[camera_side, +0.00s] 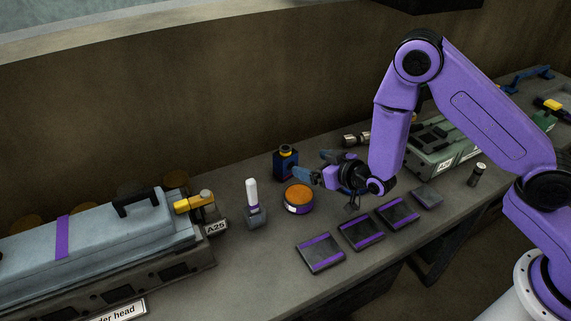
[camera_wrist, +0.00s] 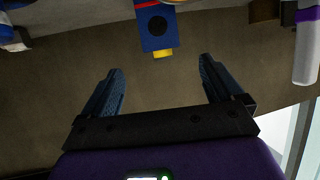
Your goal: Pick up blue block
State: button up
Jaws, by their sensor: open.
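The blue block (camera_side: 286,165) stands upright on the bench near the back wall, with a dark round mark, a red stripe and a yellow cap. My gripper (camera_side: 315,164) is just to its right in the side view, fingers pointing level toward it. In the wrist view the blue block (camera_wrist: 157,30) appears upside down at the top centre, beyond the fingertips and lined up with the gap between them. My gripper (camera_wrist: 160,66) is open and empty there. The block's top end is cut off in neither view; its foot is out of the wrist view.
A round tin with an orange top (camera_side: 298,197) stands close in front of the block. A white-handled tool (camera_side: 252,200) is to its left. Dark pads (camera_side: 361,232) lie along the front edge. A large grey engine part (camera_side: 90,245) fills the left.

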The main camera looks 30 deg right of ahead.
aim_at(290, 156)
jog(key=shift+x, duration=5.2)
jog(key=shift+a+r, duration=0.1)
jog(key=shift+r, duration=0.05)
jog(key=c, duration=1.4)
jog(key=shift+c, duration=0.2)
